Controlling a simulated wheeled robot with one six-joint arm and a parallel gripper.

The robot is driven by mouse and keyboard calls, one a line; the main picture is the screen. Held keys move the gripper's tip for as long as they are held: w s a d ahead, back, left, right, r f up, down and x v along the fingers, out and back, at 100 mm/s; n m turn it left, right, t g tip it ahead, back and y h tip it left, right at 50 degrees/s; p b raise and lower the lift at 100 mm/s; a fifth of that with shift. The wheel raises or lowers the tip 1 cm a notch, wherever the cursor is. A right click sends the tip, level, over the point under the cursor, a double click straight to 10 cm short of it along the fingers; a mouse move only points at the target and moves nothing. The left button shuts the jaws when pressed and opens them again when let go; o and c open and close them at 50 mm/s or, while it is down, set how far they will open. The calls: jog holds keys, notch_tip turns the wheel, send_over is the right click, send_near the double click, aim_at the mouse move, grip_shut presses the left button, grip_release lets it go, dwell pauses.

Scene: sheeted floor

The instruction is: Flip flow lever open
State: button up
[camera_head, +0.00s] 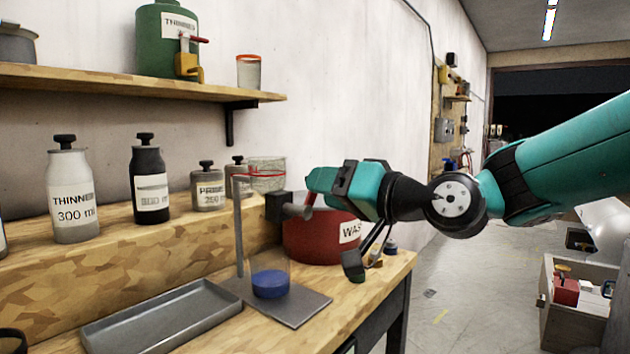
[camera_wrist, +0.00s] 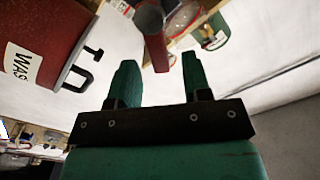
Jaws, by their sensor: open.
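A red lever (camera_head: 310,198) sticks up from the end of a short grey cylinder (camera_head: 296,211) beside a black block on the stand's grey post (camera_head: 240,225). In the wrist view the red lever (camera_wrist: 156,52) hangs from the grey cylinder (camera_wrist: 149,17), with its end around the gap at the fingertips. My gripper (camera_head: 314,180) is right by the lever in the head view, pointing left. Its two teal fingers (camera_wrist: 159,62) are apart, with nothing clamped. Whether a finger touches the lever I cannot tell. A clear beaker with blue liquid (camera_head: 270,284) stands on the stand's base.
A red waste pot (camera_head: 300,240) stands close below my gripper. A grey tray (camera_head: 160,318) lies on the bench to the left. Several labelled bottles line the raised ledge. A green thinner can (camera_head: 160,45) with a red-handled tap sits on the upper shelf.

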jog(key=shift+x, duration=1.4)
grip_shut()
jog(key=n+b, duration=0.1)
jog(key=b, duration=0.1)
jog(key=s+n+b, duration=0.1)
jog(key=n+b, duration=0.1)
jog(key=shift+a, duration=0.35)
jog(key=shift+s+a+r+n+b, duration=0.2)
jog(key=shift+s+n+b, duration=0.05)
jog(key=shift+n+b, duration=0.8)
jog(key=shift+s+a+r+n+b, duration=0.15)
jog(key=shift+s+a+n+b, duration=0.1)
jog(key=shift+n+b, duration=0.75)
